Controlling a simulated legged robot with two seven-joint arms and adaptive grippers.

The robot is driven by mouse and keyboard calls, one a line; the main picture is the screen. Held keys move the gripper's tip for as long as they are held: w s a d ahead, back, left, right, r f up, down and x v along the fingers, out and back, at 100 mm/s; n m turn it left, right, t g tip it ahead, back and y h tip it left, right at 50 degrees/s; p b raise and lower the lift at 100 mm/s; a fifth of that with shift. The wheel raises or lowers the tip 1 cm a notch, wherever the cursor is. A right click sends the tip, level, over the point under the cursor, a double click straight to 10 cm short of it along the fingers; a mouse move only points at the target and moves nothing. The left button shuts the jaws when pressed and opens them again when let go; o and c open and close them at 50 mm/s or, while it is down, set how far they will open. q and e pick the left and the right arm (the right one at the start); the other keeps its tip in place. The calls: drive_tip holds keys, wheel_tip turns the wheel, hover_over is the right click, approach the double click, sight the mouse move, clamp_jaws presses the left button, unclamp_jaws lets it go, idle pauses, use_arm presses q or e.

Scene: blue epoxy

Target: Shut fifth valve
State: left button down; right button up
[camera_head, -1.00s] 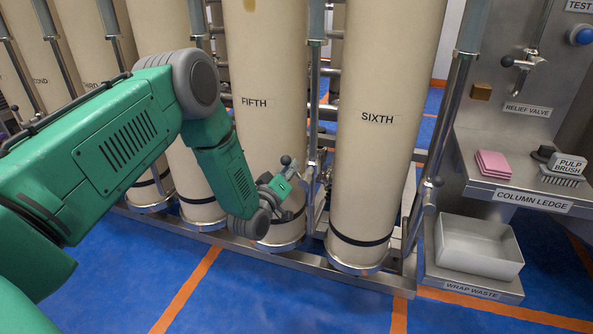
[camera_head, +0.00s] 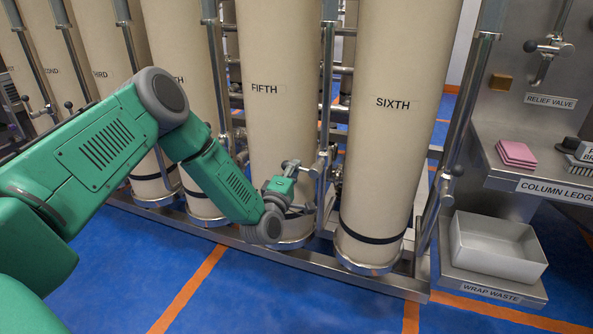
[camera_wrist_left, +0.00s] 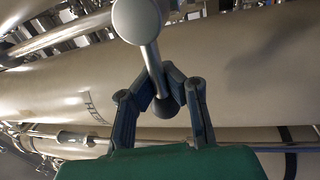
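The beige column marked FIFTH (camera_head: 268,125) stands in the middle of the head view. Its valve (camera_head: 322,165) is on the steel pipe at the column's right side. In the left wrist view the valve's round metal hub (camera_wrist_left: 137,20) and its thin lever (camera_wrist_left: 154,62) show, with a dark knob (camera_wrist_left: 167,107) at the lever's end. My left gripper (camera_head: 288,172) is in front of the fifth column's lower part. In the wrist view its fingers (camera_wrist_left: 162,84) close around the lever just above the knob, which sits between them. My right gripper is not in view.
The column marked SIXTH (camera_head: 385,145) stands close on the right, with another valve (camera_head: 453,172) beyond it. A ledge with pink pads (camera_head: 516,153) and a grey waste bin (camera_head: 497,245) are at the right. The blue floor in front is clear.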

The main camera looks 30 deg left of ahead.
use_arm(q)
drive_tip(key=shift+s+f+n, duration=0.25)
drive_tip(key=shift+f+n, duration=0.15)
drive_tip(key=shift+f, duration=0.25)
drive_tip(key=c, duration=1.6)
unclamp_jaws()
drive_tip(key=shift+r, duration=0.2)
drive_tip(key=v, duration=1.2)
drive_tip(key=shift+w+f, duration=0.1)
drive_tip(key=shift+f, duration=0.05)
